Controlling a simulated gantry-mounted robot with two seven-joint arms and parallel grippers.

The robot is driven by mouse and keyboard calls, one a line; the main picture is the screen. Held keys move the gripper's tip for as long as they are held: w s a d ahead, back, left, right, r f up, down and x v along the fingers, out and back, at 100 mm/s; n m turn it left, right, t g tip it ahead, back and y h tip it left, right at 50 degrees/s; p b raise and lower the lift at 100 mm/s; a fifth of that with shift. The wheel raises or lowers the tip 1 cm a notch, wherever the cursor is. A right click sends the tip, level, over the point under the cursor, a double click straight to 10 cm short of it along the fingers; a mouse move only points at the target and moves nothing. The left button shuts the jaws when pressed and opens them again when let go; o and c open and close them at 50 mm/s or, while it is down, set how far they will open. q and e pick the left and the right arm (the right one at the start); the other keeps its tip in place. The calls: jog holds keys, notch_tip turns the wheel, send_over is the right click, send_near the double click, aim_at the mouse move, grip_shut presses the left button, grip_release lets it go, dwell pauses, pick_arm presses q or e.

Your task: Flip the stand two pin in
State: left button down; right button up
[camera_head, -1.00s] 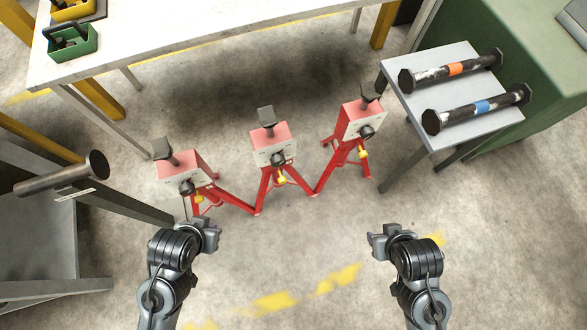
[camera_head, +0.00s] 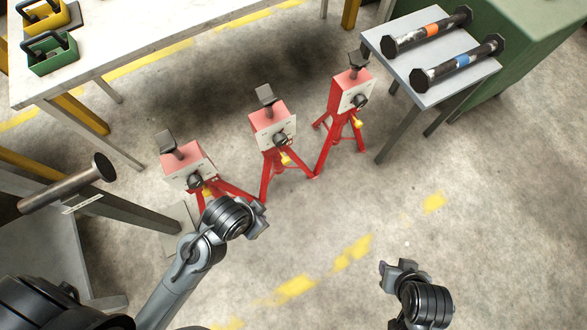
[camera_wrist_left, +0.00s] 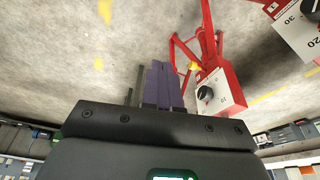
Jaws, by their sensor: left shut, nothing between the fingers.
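Three red stands with pale front panels, dark knobs and dark tops stand in a row: a left stand (camera_head: 188,162), a middle stand (camera_head: 272,130) and a right stand (camera_head: 351,90). Each has a small yellow part below its panel, such as the middle one's yellow part (camera_head: 286,158). Whether these are the pins is unclear. My left gripper (camera_head: 258,220) is just in front of the left and middle stands, touching neither as far as I see. Its purple fingers (camera_wrist_left: 165,84) are shut and empty in the left wrist view, beside a stand panel (camera_wrist_left: 216,95). My right gripper (camera_head: 392,272) hangs over bare floor; its jaws are unclear.
A grey side table (camera_head: 408,72) at the right holds two dark flanged spools, one orange-banded (camera_head: 428,30), one blue-banded (camera_head: 458,63). Another flanged spool (camera_head: 62,186) lies at the left. A white workbench (camera_head: 150,40) stands behind. Floor at front right is clear.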

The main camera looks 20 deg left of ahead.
pick_arm(q)
jog(key=s+d+f+m+g+b, duration=0.1)
jog(key=d+f+m+b, duration=0.25)
jog(key=d+m, duration=0.45)
jog(key=s+d+f+m+g+b, duration=0.1)
jog(key=d+f+m+b, duration=0.3)
jog(key=d, duration=0.7)
jog(key=s+d+f+m+t+y+b, duration=0.2)
jog(key=d+f+m+y+b, duration=0.2)
jog(key=d+f+m, duration=0.45)
jog(key=w+a+f+m+t+y+b, duration=0.2)
jog(key=w+a+f+t+y+b, duration=0.15)
jog(key=w+a+f, duration=0.5)
jog(key=w+a+f+n+t+y+b, duration=0.1)
jog(key=w+a+f+t+y+b, duration=0.1)
jog(key=w+a, duration=0.7)
jog(key=w+t+y, duration=0.1)
jog(key=w+y, duration=0.1)
jog(key=w, duration=0.1)
jog(key=shift+w+a+f+n+y, duration=0.2)
jog(key=shift+w+a+n+y, duration=0.05)
jog(key=shift+w+n+y, duration=0.1)
pick_arm(e)
notch_tip(320, 180, down, 18)
jog(key=shift+w+d+r, duration=0.2)
jog(key=shift+w+r, duration=0.05)
jog(key=shift+w, duration=0.2)
